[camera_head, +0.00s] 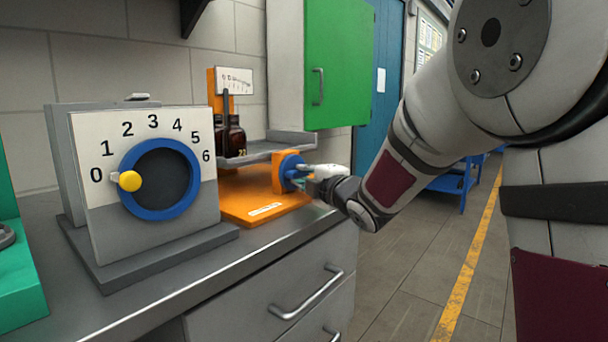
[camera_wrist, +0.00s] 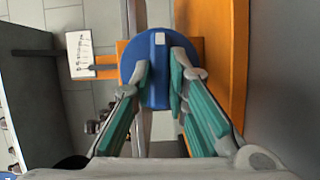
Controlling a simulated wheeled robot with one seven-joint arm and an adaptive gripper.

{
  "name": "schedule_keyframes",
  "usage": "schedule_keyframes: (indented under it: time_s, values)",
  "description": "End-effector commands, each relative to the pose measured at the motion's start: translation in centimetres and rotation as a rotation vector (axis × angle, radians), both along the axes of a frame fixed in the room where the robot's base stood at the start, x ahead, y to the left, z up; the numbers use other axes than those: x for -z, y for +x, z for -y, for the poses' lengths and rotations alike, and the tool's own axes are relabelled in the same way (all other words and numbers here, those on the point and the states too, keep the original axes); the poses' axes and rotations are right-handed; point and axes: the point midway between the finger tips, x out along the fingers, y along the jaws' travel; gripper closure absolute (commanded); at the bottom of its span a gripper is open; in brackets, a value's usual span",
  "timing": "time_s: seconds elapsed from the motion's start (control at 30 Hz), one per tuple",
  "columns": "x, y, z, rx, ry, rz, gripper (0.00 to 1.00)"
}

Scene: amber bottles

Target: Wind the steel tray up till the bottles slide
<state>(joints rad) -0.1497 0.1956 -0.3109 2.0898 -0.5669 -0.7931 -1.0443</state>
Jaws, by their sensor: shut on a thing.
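The steel tray (camera_head: 268,147) is a shallow grey tray on the orange stand (camera_head: 255,200), and looks about level. Dark amber bottles (camera_head: 236,138) stand upright at its left end, partly hidden behind the dial box; I cannot tell how many. A blue round knob (camera_head: 287,172) sits on the stand's orange block below the tray. It also shows in the wrist view (camera_wrist: 156,62), with a white mark near its top. My gripper (camera_head: 302,172) is shut on the blue knob; in the wrist view its green-padded fingers (camera_wrist: 159,80) press on both sides.
A grey dial box (camera_head: 200,203) with numbers 0 to 6 stands at the left front, its yellow knob (camera_head: 130,181) beside 0. A scale plate (camera_head: 235,80) stands above the bottles. A green cabinet door (camera_head: 338,65) hangs behind. Drawers (camera_head: 285,290) are below the bench.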

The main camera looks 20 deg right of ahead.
Motion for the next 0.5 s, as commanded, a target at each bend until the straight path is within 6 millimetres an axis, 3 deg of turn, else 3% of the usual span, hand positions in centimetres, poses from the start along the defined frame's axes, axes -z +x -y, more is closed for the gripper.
schedule_keyframes:
  time_s: [0.5]
  values:
    - [-0.75,-0.02,0.24,0.004,0.319,-0.236,1.00]
